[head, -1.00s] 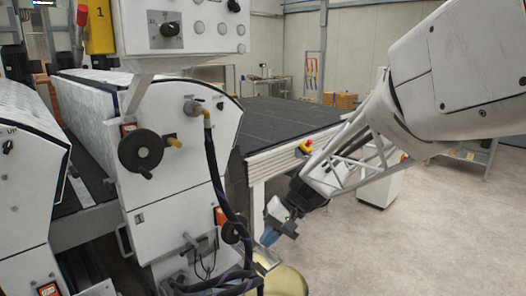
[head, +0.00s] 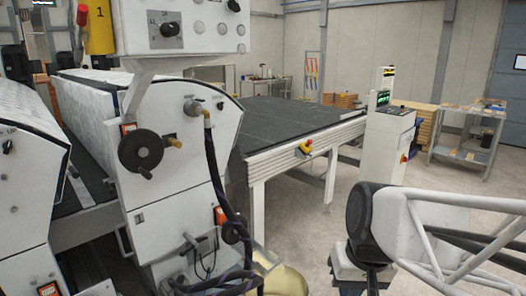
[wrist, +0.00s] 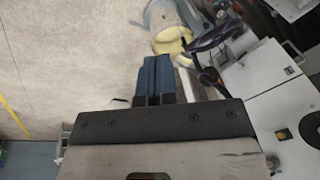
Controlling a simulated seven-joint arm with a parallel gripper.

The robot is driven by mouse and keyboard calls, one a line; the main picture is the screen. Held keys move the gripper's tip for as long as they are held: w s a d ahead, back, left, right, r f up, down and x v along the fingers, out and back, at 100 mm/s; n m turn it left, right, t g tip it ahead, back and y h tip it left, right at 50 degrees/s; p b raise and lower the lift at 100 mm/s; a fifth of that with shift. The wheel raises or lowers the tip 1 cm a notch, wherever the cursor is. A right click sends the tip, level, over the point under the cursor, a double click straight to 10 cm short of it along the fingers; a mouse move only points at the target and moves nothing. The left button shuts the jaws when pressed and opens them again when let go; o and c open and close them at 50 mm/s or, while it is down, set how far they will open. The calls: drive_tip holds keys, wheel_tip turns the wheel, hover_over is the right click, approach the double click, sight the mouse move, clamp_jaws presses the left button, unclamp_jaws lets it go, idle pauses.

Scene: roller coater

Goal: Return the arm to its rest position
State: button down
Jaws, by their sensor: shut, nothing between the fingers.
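My gripper (wrist: 154,64) shows in the wrist view with its two blue fingers side by side and shut, holding nothing. It hangs over open floor, with the white machine to its right in that view. In the head view my arm's white tubular link and dark joint fill the lower right. The gripper itself does not show there.
The roller coater (head: 170,150) stands at the left, with a hose and cables on its side. A dark-topped conveyor table (head: 290,120) runs behind it. A white control cabinet (head: 388,140) and a shelf cart (head: 470,140) stand at the right. Floor (head: 310,235) between is clear.

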drive_tip(key=shift+t+h, duration=0.6)
drive_tip(key=shift+h, duration=0.2)
drive_tip(key=s+d, duration=0.2)
drive_tip(key=s, duration=0.1)
drive_tip(key=s+d, duration=0.1)
drive_tip(key=shift+s+f, duration=0.1)
drive_tip(key=shift+s, duration=0.25)
drive_tip(key=shift+w, duration=0.1)
idle(0.3)
